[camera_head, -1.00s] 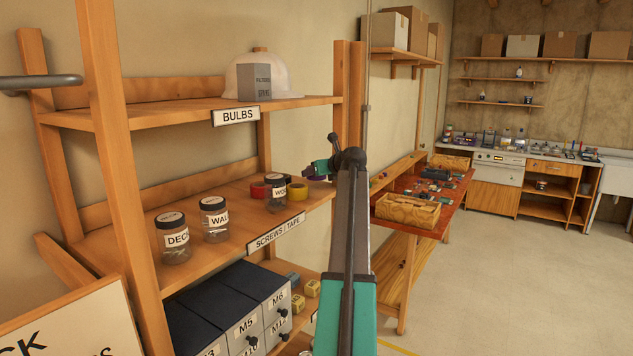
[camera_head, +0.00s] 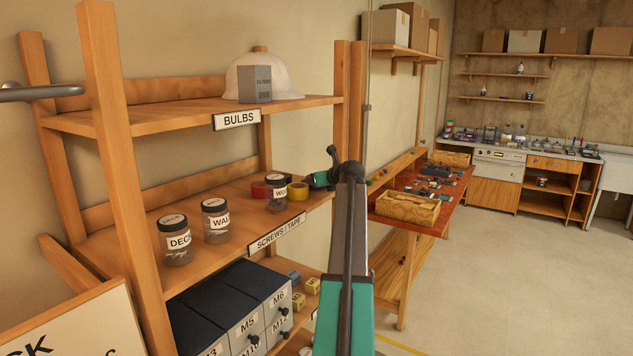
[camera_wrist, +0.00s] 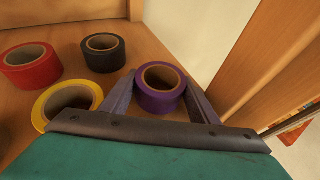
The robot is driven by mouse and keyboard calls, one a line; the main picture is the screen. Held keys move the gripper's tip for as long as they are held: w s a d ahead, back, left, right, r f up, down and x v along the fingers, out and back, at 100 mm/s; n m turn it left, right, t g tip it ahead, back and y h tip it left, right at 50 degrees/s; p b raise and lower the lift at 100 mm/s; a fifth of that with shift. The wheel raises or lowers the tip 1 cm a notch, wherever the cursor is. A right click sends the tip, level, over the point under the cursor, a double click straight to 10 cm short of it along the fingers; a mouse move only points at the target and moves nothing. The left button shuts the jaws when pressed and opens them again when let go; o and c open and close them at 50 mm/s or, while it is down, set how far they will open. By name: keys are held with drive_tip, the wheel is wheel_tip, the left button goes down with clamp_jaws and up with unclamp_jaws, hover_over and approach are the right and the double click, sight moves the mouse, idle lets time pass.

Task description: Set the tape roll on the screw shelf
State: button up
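The screw shelf (camera_head: 246,216) is the middle wooden board, labelled "SCREWS | TAPE". A purple tape roll (camera_wrist: 161,101) lies flat between my gripper's two fingers (camera_wrist: 160,82) in the wrist view. Both fingers appear to press its sides. In the head view my gripper (camera_head: 308,181) is at the shelf's right end, low over the board, and the roll is mostly hidden there. The wrist view shows the roll at or just above the board; I cannot tell whether it touches.
Beside the purple roll are a black roll (camera_wrist: 103,58), a yellow roll (camera_wrist: 45,106) and a red roll (camera_wrist: 32,76). Jars, such as one marked "WAL" (camera_head: 216,225), stand to the left. A wooden post (camera_wrist: 265,60) is close on the right.

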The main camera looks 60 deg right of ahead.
drive_tip(key=shift+o, duration=0.5)
drive_tip(key=shift+r, duration=0.1)
drive_tip(key=b+v, duration=0.3)
drive_tip(key=v, duration=0.9)
drive_tip(key=shift+b, duration=0.3)
drive_tip(key=shift+s, duration=0.15)
